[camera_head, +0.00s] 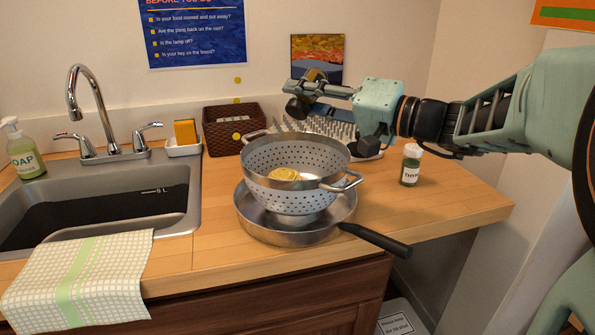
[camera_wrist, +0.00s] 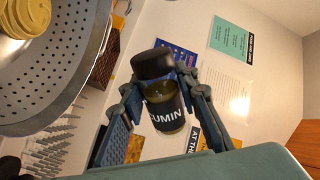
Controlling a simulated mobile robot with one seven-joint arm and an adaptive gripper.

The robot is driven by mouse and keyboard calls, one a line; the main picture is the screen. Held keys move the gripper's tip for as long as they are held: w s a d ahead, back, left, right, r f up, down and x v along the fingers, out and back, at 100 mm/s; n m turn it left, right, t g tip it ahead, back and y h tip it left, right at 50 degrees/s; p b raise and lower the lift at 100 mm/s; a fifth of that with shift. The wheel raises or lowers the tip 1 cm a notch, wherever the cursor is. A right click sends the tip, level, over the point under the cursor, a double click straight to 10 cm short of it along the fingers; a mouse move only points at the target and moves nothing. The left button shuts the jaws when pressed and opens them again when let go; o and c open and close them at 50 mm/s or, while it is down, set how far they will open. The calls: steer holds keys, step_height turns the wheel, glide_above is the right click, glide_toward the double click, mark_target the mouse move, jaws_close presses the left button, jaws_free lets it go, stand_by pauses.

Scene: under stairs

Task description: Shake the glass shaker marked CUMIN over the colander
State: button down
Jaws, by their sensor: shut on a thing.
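The CUMIN shaker (camera_wrist: 165,110), a glass jar with a black cap and black label, is between the fingers of my gripper (camera_wrist: 165,98) in the wrist view. My gripper is shut on it. In the head view my gripper (camera_head: 312,98) is raised above and behind the colander's right side; the shaker is partly hidden there and its exact tilt is hard to tell. The grey metal colander (camera_head: 268,160) sits in a steel pan (camera_head: 250,225) and holds a yellow coiled food (camera_head: 285,174). The colander also shows at the left of the wrist view (camera_wrist: 65,85).
A THYME shaker (camera_head: 411,167) stands on the counter to the right. The pan's black handle (camera_head: 376,239) points front right. A brown basket (camera_head: 233,128) and a spiked rack (camera_head: 345,130) stand behind. A sink (camera_head: 185,215) with faucet is left.

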mark_target(304, 80)
steer(key=shift+r, duration=0.1)
steer(key=shift+r, duration=1.45)
steer(key=shift+f, duration=0.15)
step_height(304, 80, down, 3)
steer(key=b, duration=0.3)
steer(key=shift+b, duration=0.4)
steer(key=shift+r, duration=0.2)
steer(key=shift+r+p, duration=0.45)
steer(key=shift+r, duration=1)
